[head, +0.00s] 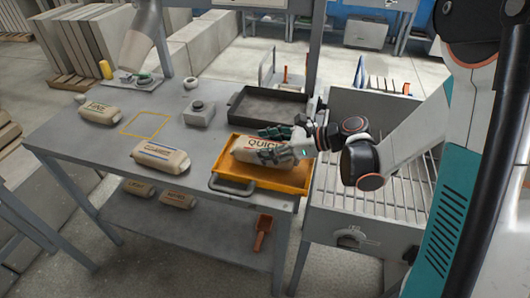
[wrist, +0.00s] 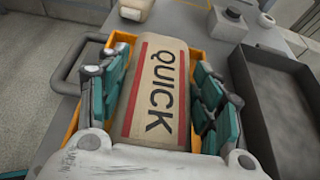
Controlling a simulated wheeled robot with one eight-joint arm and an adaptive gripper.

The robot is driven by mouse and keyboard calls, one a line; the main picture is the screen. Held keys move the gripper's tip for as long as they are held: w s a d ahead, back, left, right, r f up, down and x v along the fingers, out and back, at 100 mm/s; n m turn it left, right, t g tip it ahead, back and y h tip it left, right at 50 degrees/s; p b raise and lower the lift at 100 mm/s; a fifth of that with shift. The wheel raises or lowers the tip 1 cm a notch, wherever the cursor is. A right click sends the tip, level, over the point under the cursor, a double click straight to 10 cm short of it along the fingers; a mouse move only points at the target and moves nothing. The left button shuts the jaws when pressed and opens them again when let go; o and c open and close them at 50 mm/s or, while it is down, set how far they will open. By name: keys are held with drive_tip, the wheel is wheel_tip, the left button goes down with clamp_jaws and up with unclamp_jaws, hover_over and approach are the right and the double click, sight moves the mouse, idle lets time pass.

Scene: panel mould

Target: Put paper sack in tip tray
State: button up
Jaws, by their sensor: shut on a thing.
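A tan paper sack (wrist: 156,88) with red stripes and the word QUICK lies between the fingers of my gripper (wrist: 160,105) in the wrist view. The gripper is shut on it, with a teal-padded finger on each side. In the head view, my gripper (head: 281,143) hides much of the sack (head: 248,142). The sack is in or just above the orange tip tray (head: 230,173); I cannot tell whether it touches the tray floor. The tray has a dark handle at its front left and sits at the table's right end.
A black tray (head: 272,106) stands behind the orange tray. Two other sacks, one with a blue stripe (head: 160,156) and one at far left (head: 100,113), lie on the table. A grey box (head: 199,113) stands mid-table. A slatted grey bench (head: 395,185) is at right.

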drive_tip(key=shift+f, duration=0.8)
drive_tip(key=shift+f+b, duration=0.2)
drive_tip(key=shift+b, duration=0.1)
drive_tip(key=o, duration=1.7)
drive_tip(key=shift+c, duration=0.2)
drive_tip(key=shift+r, duration=0.15)
drive_tip(key=shift+d+r+p, duration=0.1)
drive_tip(key=shift+r+p, duration=0.05)
drive_tip(key=shift+p, duration=0.15)
drive_tip(key=p+v, duration=0.3)
drive_tip(key=v, duration=0.8)
drive_tip(key=shift+s+d, duration=0.15)
drive_tip(key=shift+d, duration=0.25)
